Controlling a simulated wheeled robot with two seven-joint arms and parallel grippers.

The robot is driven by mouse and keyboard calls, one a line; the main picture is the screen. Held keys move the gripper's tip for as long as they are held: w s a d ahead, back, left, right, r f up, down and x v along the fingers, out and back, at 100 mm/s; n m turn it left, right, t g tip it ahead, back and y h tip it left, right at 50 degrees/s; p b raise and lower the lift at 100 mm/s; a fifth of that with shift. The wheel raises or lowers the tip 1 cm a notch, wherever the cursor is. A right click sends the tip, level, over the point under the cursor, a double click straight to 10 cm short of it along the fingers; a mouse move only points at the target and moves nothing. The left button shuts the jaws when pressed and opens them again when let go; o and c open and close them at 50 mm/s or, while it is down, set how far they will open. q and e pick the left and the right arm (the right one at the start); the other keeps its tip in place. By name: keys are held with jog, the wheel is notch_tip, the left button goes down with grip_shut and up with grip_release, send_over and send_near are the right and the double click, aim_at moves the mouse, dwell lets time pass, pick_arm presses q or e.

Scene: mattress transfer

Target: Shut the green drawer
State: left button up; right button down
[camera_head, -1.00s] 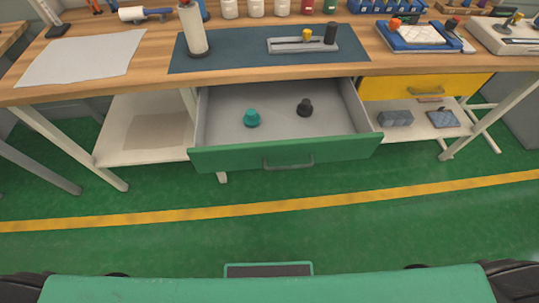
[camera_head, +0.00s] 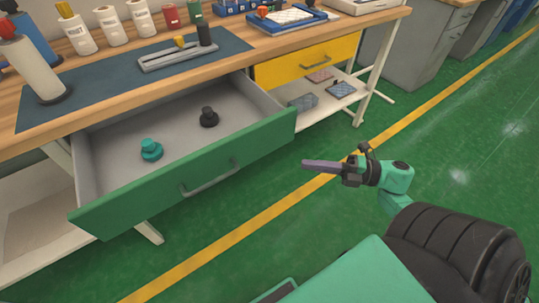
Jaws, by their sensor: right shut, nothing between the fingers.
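The green drawer (camera_head: 145,205) is pulled out under the workbench, with its handle (camera_head: 211,178) on the front. Inside it are a teal knob-like piece (camera_head: 151,149) and a black one (camera_head: 208,117), apart from each other. My right gripper (camera_head: 308,164) is shut and empty. In the picture it is to the right of the drawer's front, over the floor, and appears clear of it. My left gripper is not in view.
A shut yellow drawer (camera_head: 308,61) is to the right of the green one. The workbench top (camera_head: 111,103) carries bottles and a blue mat (camera_head: 100,85). The green floor (camera_head: 220,235) in front is clear.

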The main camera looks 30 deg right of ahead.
aim_at(255, 148)
jog(key=x, duration=0.3)
jog(key=w+d+x, duration=0.1)
jog(key=x, duration=0.7)
jog(key=shift+w+d, duration=0.25)
jog(key=shift+w, duration=0.65)
jog(key=shift+w, duration=0.1)
